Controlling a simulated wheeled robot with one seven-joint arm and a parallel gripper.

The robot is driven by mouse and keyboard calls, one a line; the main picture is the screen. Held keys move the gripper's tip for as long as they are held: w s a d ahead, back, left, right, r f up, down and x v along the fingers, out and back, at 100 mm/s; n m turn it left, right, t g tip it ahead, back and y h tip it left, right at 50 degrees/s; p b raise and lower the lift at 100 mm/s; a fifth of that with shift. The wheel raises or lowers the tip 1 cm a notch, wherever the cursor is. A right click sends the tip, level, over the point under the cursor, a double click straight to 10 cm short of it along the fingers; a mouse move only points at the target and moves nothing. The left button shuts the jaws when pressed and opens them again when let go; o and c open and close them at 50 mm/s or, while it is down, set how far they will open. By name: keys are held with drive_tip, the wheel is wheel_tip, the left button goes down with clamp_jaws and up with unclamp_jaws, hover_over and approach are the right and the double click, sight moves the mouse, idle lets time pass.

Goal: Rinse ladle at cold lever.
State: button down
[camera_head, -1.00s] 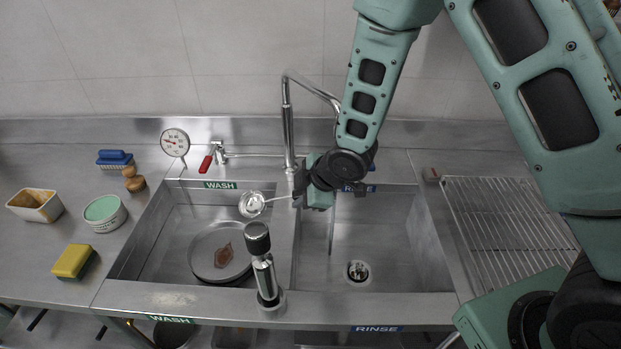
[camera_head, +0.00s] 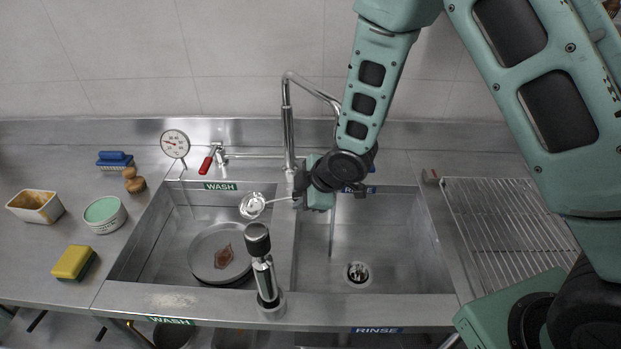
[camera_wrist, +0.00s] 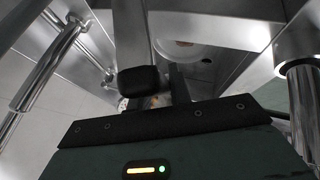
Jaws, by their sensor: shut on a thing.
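The ladle (camera_head: 253,205) has a shiny round bowl and a thin handle. My gripper (camera_head: 298,190) is shut on the handle's right end and holds the ladle over the right part of the wash basin (camera_head: 180,215), beside the divider. In the wrist view the black fingers (camera_wrist: 155,82) show, but the ladle is hard to make out. The red lever (camera_head: 207,163) is at the back, left of the tall faucet (camera_head: 289,125). A blue lever end (camera_head: 371,167) shows partly behind my gripper. The rinse basin (camera_head: 395,235) is at the right, with a drain (camera_head: 357,273).
A round pan (camera_head: 205,262) with a brown residue lies in the wash basin. An upright metal post with a black knob (camera_head: 257,240) stands at the front. A dial thermometer (camera_head: 175,144), brushes, tubs and a sponge (camera_head: 73,262) are at left. A wire rack (camera_head: 510,225) is at right.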

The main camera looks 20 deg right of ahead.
drive_tip(key=s+a+r, duration=0.3)
drive_tip(key=a+r, duration=0.1)
idle(0.6)
idle(0.6)
